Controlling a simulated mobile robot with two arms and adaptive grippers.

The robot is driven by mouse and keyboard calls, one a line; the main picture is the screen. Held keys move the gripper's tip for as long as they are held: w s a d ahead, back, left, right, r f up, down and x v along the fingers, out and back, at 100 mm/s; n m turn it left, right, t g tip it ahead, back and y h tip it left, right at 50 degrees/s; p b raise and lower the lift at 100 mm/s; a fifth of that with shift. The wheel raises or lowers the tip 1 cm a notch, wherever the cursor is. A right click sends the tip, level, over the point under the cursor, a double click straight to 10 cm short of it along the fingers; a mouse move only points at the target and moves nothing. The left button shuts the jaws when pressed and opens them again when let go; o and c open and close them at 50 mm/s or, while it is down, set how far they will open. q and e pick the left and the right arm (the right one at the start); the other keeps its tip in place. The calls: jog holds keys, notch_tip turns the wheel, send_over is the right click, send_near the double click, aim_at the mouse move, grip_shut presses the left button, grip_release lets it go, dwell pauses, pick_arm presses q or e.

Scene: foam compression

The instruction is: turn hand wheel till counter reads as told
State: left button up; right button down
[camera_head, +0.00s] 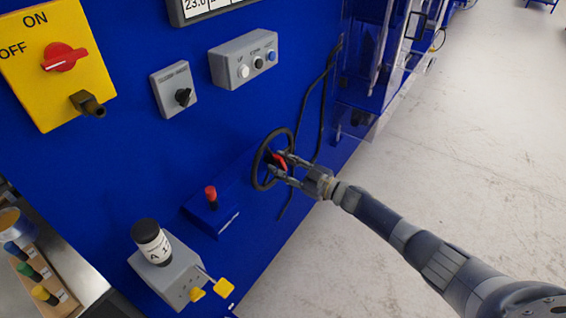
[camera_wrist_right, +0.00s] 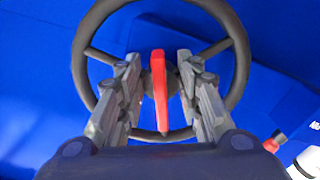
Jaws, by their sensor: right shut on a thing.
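The black hand wheel (camera_head: 257,170) stands out from the blue machine wall; its round rim and spokes also show in the wrist view (camera_wrist_right: 241,62). A red bar (camera_wrist_right: 159,90) runs across the wheel's middle. My right gripper (camera_head: 277,162) is at the wheel, shut on the red bar, with one finger on each side of it. A display (camera_head: 200,8) at the top edge is cut off; part of its number reads about 23.0, and I cannot tell whether it is the counter. My left gripper is out of view.
A yellow ON/OFF switch box (camera_head: 60,100), a grey selector box (camera_head: 168,82) and a grey button box (camera_head: 230,60) are on the wall. A red knob (camera_head: 211,195) stands left of the wheel. Black cables hang beside the wheel. Floor (camera_head: 470,130) at right is clear.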

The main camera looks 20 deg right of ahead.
jog(key=shift+s+a+f+m+p, duration=0.1)
jog(key=shift+m+p, duration=0.05)
jog(key=shift+m, duration=0.8)
jog(key=shift+a+m+p, duration=0.1)
jog(key=shift+m+p, duration=0.05)
jog(key=shift+m, duration=0.8)
jog(key=c, duration=1.2)
grip_release()
jog(key=shift+s+d, duration=0.1)
jog(key=v, duration=1.1)
jog(key=shift+s+d, duration=0.3)
